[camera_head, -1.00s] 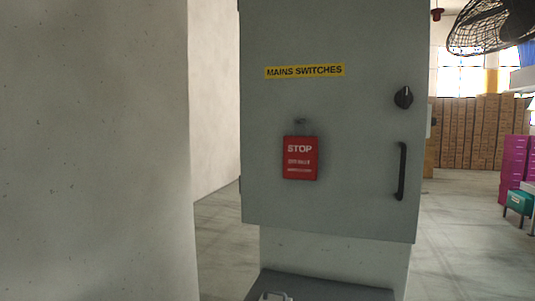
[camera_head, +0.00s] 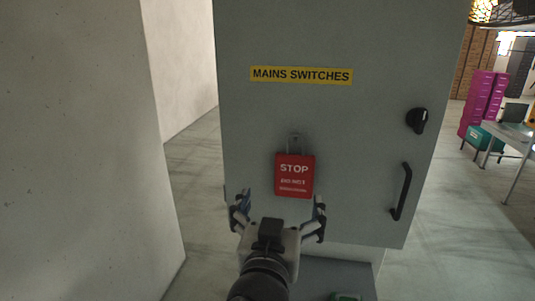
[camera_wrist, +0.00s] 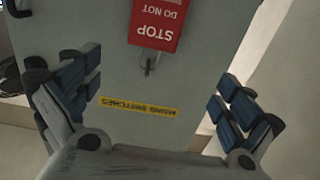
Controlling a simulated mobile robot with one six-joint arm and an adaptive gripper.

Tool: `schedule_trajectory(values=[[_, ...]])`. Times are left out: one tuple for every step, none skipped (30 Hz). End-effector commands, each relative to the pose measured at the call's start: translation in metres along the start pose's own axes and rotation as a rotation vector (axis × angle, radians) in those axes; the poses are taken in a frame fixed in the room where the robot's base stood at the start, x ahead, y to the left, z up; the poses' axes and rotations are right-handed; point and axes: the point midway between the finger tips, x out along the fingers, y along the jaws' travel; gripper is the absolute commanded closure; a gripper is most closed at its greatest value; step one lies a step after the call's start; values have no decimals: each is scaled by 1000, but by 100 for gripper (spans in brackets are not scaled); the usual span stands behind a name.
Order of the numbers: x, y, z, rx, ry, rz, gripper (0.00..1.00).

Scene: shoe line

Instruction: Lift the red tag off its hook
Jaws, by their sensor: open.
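The red tag (camera_head: 294,175), marked STOP, hangs on a hook (camera_head: 294,141) on the front of a grey cabinet door (camera_head: 350,130). My gripper (camera_head: 280,203) is in front of the door, a little below the tag, with its fingers spread wide and nothing between them. In the wrist view the picture is upside down: the red tag (camera_wrist: 157,22) is at the top, partly cut off by the frame edge, and the hook (camera_wrist: 149,65) shows just below it. The open fingers (camera_wrist: 160,98) stand at left and right, apart from the tag.
A yellow MAINS SWITCHES label (camera_head: 301,76) is above the tag. A black knob (camera_head: 417,120) and a black handle (camera_head: 401,191) stick out at the door's right. A pale wall (camera_head: 80,150) stands close on the left. Pink cabinets (camera_head: 483,103) and a table (camera_head: 510,135) are behind at right.

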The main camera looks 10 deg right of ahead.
Motion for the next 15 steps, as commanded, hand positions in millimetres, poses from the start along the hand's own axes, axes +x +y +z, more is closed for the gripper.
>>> schedule_trajectory(values=[[1, 2, -4, -8, 4, 14, 0], [3, 3, -5, -10, 7, 20, 0], [6, 4, -6, -14, 9, 24, 0], [10, 4, -6, -15, 9, 26, 0], [13, 5, -7, -15, 9, 27, 0], [19, 5, -7, -15, 7, 27, 0], [24, 6, -7, -16, 6, 27, 0], [29, 6, -6, -13, 8, 27, 0], [39, 6, -4, -9, 10, 29, 0], [46, 7, -4, -8, 11, 29, 0], [53, 7, -2, -10, 9, 28, 0], [62, 7, -3, -8, 10, 27, 0], [68, 7, -3, -9, 9, 27, 0], [75, 7, -3, -8, 9, 26, 0], [83, 7, -3, -9, 9, 26, 0]])
